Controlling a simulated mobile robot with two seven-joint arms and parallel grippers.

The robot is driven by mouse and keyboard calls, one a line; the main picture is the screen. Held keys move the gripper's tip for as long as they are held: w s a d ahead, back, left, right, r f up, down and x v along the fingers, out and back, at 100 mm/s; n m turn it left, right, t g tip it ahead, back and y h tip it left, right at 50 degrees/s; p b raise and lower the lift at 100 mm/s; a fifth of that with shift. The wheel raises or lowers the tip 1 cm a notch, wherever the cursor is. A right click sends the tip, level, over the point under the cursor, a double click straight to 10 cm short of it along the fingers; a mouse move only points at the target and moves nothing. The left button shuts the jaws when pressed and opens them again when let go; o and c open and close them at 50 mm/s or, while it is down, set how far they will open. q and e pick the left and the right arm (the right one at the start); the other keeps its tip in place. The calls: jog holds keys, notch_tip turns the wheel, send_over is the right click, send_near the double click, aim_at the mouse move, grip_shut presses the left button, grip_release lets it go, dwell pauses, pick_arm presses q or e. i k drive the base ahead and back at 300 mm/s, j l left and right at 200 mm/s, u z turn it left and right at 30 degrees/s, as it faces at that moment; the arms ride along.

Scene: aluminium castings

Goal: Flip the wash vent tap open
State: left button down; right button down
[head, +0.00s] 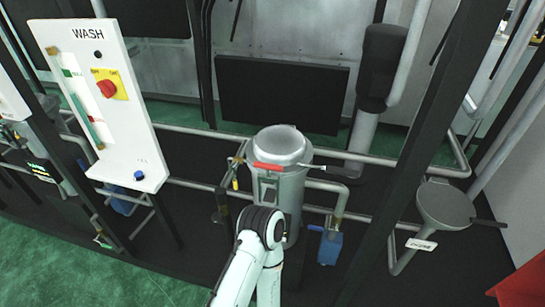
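Brass fittings (238,160) with a small yellow part sit at the vessel's left side. I cannot tell for certain which of these is the vent tap. One white arm of mine rises from the bottom centre, and its black ringed joint covers the vessel's lower front. No gripper fingers can be made out, and nothing shows touching the red lever.
A white WASH panel (97,110) with a red button (106,88) stands at left. A blue box-like fitting (330,246) hangs right of the vessel. Grey pipes run beside it. Green floor is clear at lower left.

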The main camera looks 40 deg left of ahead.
aim_at(235, 182)
jog(key=u, duration=1.95)
